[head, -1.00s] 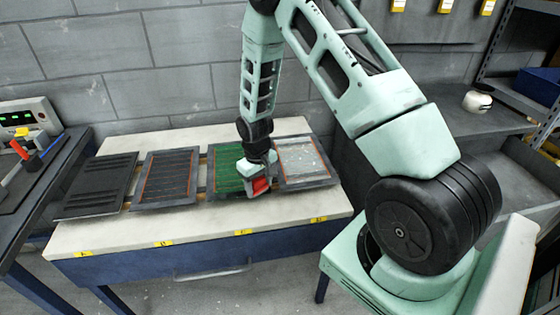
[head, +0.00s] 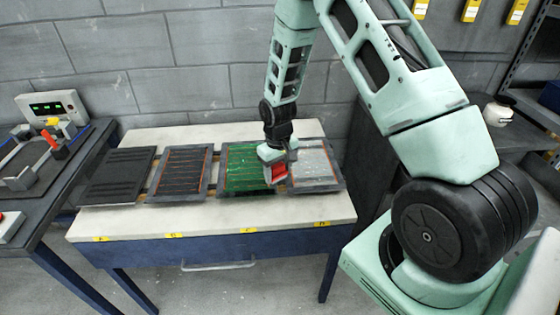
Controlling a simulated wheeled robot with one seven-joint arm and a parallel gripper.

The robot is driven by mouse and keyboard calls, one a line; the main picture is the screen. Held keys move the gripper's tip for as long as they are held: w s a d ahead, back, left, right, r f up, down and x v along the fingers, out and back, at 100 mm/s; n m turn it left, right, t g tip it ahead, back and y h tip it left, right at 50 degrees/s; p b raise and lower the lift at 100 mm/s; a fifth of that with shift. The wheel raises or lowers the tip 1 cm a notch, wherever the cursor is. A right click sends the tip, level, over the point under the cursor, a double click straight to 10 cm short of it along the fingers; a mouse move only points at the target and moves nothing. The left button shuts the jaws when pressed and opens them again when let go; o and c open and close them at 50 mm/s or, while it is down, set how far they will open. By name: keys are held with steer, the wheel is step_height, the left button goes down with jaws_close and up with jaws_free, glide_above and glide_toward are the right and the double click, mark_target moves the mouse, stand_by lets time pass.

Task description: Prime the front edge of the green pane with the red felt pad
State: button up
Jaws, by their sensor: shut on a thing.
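The green pane (head: 240,168) lies in a dark frame on the workbench, third from the left in a row of panes. My gripper (head: 276,168) is shut on the red felt pad (head: 279,172) at the right side of the green pane, near the gap to the pale pane (head: 315,165). The pad's red face shows toward the camera. I cannot tell whether the pad touches the green pane or its frame. The gripper hides part of the pane's right side.
A black panel (head: 117,176) and a dark pane with orange lines (head: 181,172) lie to the left. The pale bench top (head: 210,216) is clear along its front. A side table with a control box (head: 50,108) stands at far left.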

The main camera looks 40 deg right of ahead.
steer(key=shift+r+p, duration=0.5)
steer(key=shift+r, duration=0.55)
